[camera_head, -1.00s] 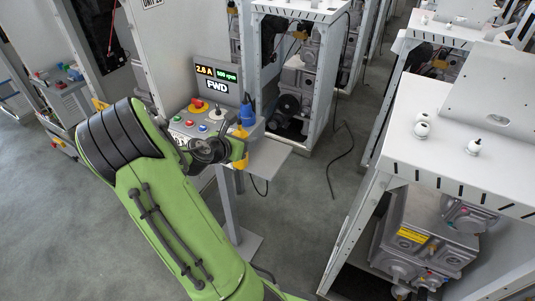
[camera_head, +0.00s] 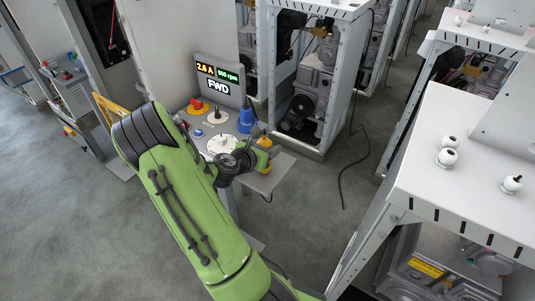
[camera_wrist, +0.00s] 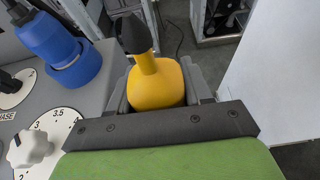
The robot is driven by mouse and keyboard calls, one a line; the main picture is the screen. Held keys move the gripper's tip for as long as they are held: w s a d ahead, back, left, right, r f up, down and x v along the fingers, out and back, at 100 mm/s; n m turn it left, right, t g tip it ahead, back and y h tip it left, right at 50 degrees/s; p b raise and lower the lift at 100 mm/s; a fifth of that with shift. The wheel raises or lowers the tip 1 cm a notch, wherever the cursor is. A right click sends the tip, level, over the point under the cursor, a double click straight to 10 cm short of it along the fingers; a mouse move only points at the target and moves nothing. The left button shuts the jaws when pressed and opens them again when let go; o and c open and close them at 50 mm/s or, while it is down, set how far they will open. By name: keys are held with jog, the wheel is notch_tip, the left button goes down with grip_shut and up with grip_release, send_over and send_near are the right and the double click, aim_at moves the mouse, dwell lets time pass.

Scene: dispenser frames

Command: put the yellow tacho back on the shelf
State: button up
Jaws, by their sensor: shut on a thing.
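The yellow tacho (camera_wrist: 156,82), with a black conical tip, is held between the fingers of my gripper (camera_wrist: 160,100) in the wrist view. In the head view the tacho (camera_head: 264,142) shows as a small yellow shape at the end of my green arm, and my gripper (camera_head: 258,155) is partly hidden by my wrist. The grey shelf (camera_head: 268,177) sticks out from the right side of the control panel, below and around my gripper. The wrist view does not show whether the tacho touches the shelf.
A blue plug-like device (camera_wrist: 62,50) stands on the panel, left of the tacho. A white dial with a knob (camera_wrist: 32,148) is close to my gripper's left. The panel display (camera_head: 217,80) reads 2.6 A, 500 rpm, FWD.

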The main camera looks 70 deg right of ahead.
jog(key=shift+f, duration=0.75)
jog(key=shift+a+r, duration=0.1)
jog(key=o, duration=1.2)
jog(key=shift+c, duration=0.2)
